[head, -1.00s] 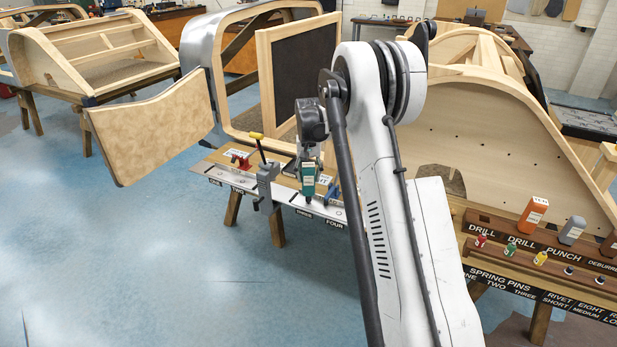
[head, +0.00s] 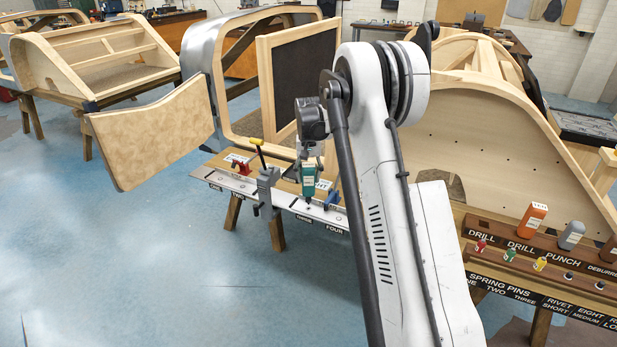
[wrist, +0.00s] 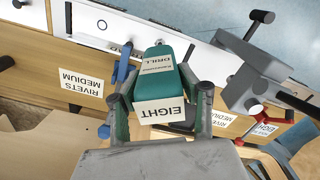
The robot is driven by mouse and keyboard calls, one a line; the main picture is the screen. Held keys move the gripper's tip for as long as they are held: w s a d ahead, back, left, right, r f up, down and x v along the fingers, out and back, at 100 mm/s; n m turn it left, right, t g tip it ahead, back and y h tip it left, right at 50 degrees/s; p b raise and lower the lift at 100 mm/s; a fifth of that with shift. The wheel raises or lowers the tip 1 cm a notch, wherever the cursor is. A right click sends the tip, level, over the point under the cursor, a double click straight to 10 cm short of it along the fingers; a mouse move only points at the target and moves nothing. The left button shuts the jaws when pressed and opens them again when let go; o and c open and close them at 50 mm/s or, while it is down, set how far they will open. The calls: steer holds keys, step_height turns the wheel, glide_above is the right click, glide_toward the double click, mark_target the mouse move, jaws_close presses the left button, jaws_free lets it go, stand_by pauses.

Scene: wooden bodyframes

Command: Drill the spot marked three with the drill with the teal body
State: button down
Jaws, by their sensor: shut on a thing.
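The drill with the teal body (head: 308,178) is held upright in my gripper, bit downward, over the metal strip (head: 230,183) on the bench. In the wrist view the teal drill (wrist: 153,62) sits between the two fingers of my gripper (wrist: 160,98) and bears "EIGHT" and "DRILL" labels. In the head view the bit's tip is close above the "THREE" label (head: 304,218) on the strip's front. I cannot tell whether the bit touches the strip. The marked spot itself is hidden or too small to see.
A wooden rack (head: 520,262) with other tools stands at right.

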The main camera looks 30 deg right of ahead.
mark_target(308, 165)
steer(key=shift+r+p, duration=0.9)
steer(key=shift+r, duration=1.55)
